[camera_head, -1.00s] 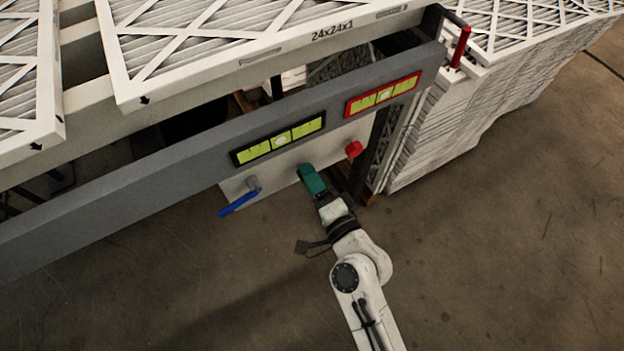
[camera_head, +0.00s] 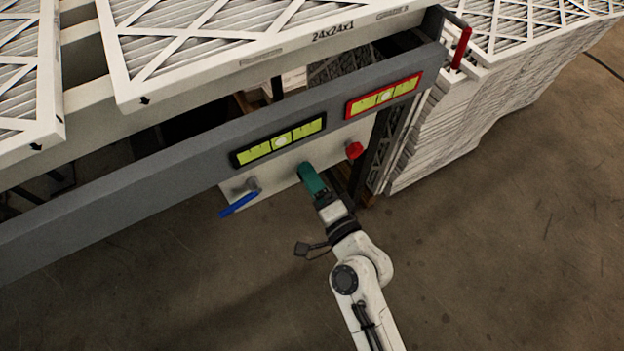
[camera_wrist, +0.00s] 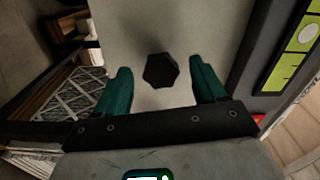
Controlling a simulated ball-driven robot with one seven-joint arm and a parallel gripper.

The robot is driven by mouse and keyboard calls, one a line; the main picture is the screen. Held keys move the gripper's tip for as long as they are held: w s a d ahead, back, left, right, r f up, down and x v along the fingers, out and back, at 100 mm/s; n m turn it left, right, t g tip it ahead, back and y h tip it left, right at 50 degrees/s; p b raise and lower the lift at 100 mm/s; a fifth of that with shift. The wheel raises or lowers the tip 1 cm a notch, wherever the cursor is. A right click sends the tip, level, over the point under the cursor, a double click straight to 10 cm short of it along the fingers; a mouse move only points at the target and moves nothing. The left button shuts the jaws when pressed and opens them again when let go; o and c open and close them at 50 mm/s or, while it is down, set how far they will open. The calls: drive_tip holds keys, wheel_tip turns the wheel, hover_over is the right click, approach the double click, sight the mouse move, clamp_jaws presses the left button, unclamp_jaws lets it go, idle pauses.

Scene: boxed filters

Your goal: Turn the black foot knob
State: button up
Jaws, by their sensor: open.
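The black foot knob (camera_wrist: 160,70) shows in the wrist view as a dark, many-sided knob on a pale panel (camera_wrist: 185,30). My gripper (camera_wrist: 162,82) is open, with one green finger on each side of the knob and a visible gap to both. I cannot tell how deep the fingers reach around it. In the head view my gripper (camera_head: 306,170) points at the pale panel below the grey beam, and it hides the knob there.
A blue lever (camera_head: 238,204) is left of my gripper and a red knob (camera_head: 354,150) is to its right. A black-framed level (camera_head: 280,141) and a red-framed level (camera_head: 383,95) sit on the grey beam (camera_head: 130,185). Stacked filters (camera_head: 450,130) stand at right.

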drive_tip(key=b+v, duration=0.3)
drive_tip(key=v, duration=0.7)
drive_tip(key=shift+s+d, duration=0.25)
drive_tip(key=shift+s, duration=0.1)
drive_tip(key=s+d+f+n+g+h, duration=0.4)
drive_tip(key=s+d+f+n+g, duration=0.15)
drive_tip(key=d, duration=0.45)
drive_tip(key=s+d+f+n+g+h, duration=0.45)
drive_tip(key=s+d+g, duration=0.25)
drive_tip(key=d, duration=0.4)
drive_tip(key=s+d+m+g+h, duration=0.1)
drive_tip(key=s+d+g+h, duration=0.1)
drive_tip(key=s+d, duration=0.2)
wheel_tip(320, 180, up, 13)
drive_tip(key=p, duration=1.3)
drive_tip(key=shift+a+r, duration=0.15)
drive_tip(key=shift+a, duration=0.3)
